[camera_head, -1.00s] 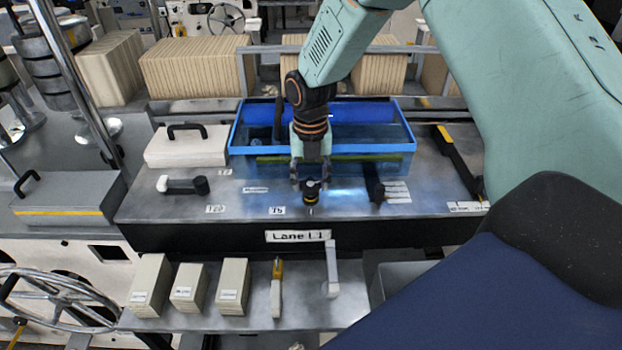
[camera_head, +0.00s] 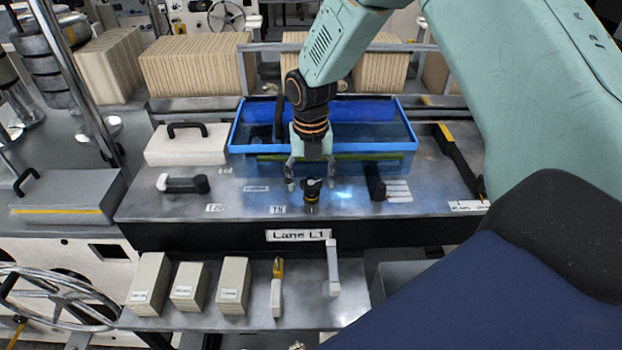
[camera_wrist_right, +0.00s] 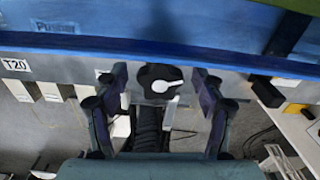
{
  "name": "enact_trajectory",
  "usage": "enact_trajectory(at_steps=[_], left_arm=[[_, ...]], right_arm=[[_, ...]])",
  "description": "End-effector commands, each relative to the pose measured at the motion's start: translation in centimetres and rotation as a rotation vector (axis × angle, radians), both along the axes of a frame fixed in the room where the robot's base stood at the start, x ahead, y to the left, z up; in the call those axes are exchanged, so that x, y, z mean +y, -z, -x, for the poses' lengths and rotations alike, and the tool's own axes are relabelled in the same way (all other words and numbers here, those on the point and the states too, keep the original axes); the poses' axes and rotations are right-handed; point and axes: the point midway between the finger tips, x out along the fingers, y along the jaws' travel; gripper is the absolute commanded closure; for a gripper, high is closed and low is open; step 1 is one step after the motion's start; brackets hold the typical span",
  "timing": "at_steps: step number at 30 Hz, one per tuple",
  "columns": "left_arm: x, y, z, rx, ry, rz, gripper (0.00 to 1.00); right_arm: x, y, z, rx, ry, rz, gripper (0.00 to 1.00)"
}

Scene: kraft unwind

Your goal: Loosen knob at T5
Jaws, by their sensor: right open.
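The black knob (camera_head: 312,193) stands on the metal bench top, right of a small label reading T5 (camera_head: 277,209). In the right wrist view the knob (camera_wrist_right: 158,84) shows as a round black top with a white pointer mark. My right gripper (camera_head: 311,186) is open above and just behind the knob, its fingers apart on either side. In the wrist view the knob lies between the two fingers, with a gap on each side and no visible contact. My left gripper is not in view.
A blue tray (camera_head: 238,139) stands close behind the knob. A black lever handle (camera_head: 374,184) is to the right, and a black-and-white lever (camera_head: 183,184) is left near T20. A lower shelf (camera_head: 315,312) holds beige blocks and upright tools.

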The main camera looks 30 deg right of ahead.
Motion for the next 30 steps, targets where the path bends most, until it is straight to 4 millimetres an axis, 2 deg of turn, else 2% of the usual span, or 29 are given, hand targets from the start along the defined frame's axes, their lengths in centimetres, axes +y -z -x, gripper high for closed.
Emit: enact_trajectory(at_steps=[7, 10, 21, 27, 30], left_arm=[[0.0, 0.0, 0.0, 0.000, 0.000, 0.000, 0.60], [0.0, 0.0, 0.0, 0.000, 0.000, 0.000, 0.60], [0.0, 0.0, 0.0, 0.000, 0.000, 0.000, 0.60], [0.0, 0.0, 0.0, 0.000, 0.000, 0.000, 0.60], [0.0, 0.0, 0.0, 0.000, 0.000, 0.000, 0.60]], right_arm=[[0.0, -0.3, -0.1, -0.004, 0.000, 0.001, 0.31], [0.0, -1.1, -0.2, -0.008, 0.000, 0.000, 0.31], [0.0, -8.4, -0.2, -0.007, 0.000, 0.000, 0.31], [0.0, -11.1, -0.2, -0.004, 0.000, 0.001, 0.31], [0.0, -11.8, -0.2, -0.003, 0.000, 0.000, 0.31]])
